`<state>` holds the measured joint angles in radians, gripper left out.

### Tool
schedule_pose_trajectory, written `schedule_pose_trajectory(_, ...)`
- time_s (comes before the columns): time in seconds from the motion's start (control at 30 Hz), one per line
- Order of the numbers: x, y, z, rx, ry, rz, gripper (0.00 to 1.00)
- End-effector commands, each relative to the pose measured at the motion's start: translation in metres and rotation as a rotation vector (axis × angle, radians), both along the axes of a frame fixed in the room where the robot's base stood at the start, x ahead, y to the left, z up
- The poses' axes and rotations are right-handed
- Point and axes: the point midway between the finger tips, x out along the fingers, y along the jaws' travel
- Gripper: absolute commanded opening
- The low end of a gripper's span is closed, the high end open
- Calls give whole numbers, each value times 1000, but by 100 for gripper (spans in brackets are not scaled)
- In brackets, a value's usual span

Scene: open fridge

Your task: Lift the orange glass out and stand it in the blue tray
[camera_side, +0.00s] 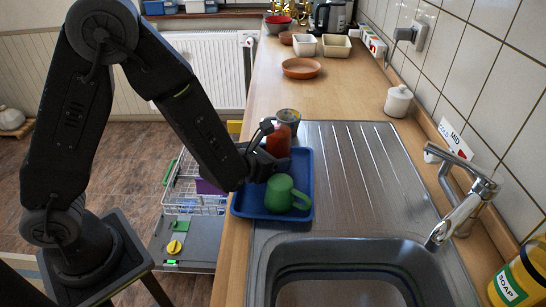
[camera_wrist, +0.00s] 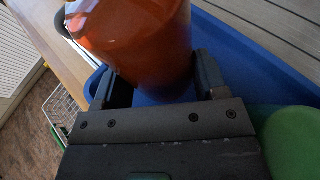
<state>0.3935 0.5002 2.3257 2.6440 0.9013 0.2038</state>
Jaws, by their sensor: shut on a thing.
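The orange glass (camera_side: 279,141) is at the far end of the blue tray (camera_side: 307,190), and looks upright in the side view. My gripper (camera_side: 268,147) is shut on it from the left, with one finger on each side in the wrist view (camera_wrist: 160,84). The orange glass fills the top middle of the wrist view (camera_wrist: 140,45). I cannot tell whether its base touches the tray floor. The tray lies on the counter beside the sink, and its blue floor also shows below the glass in the wrist view.
A green mug (camera_side: 284,194) stands in the near part of the tray. A grey cup (camera_side: 289,117) stands just behind the orange glass. The steel drainer (camera_side: 350,150) is clear on the right. An open dishwasher rack (camera_side: 188,190) is at lower left.

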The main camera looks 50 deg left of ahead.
Motion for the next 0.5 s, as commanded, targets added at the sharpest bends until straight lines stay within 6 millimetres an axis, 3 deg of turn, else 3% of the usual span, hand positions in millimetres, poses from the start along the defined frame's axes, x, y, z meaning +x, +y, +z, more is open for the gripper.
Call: schedule_pose_trajectory(0.5,1,0,-5,0,-3,0,35)
